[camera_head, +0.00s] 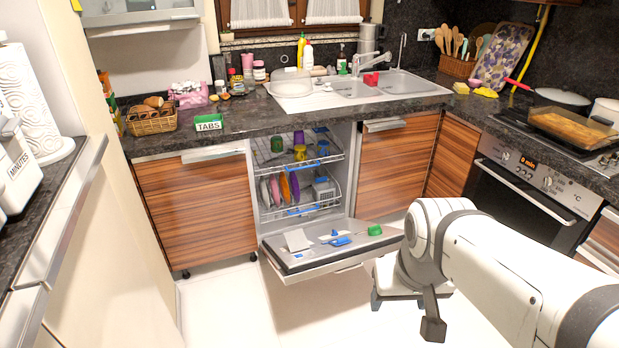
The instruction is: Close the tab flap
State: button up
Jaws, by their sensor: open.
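The dishwasher door (300,268) is folded down, with its inner side facing up. On it, a pale flat plate (297,240) at the left stands tilted up; it looks like the open tab flap, but it is small in view. Blue parts (338,240) lie in the middle of the door and a green part (375,230) is at its right. My gripper (404,313) is low at the right, in front of the door's right end. Its two dark fingers are spread apart with nothing visible between them.
The dishwasher racks (300,185) hold cups and coloured plates above the door. A green and white TABS box (209,123) stands on the dark counter (240,113). The oven (525,195) is at the right. The white floor (220,305) left of the door is clear.

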aim_at(296, 240)
jog(key=z, duration=1.05)
jog(key=i, duration=1.25)
jog(key=u, duration=1.85)
jog(key=i, duration=1)
jog(key=z, duration=0.1)
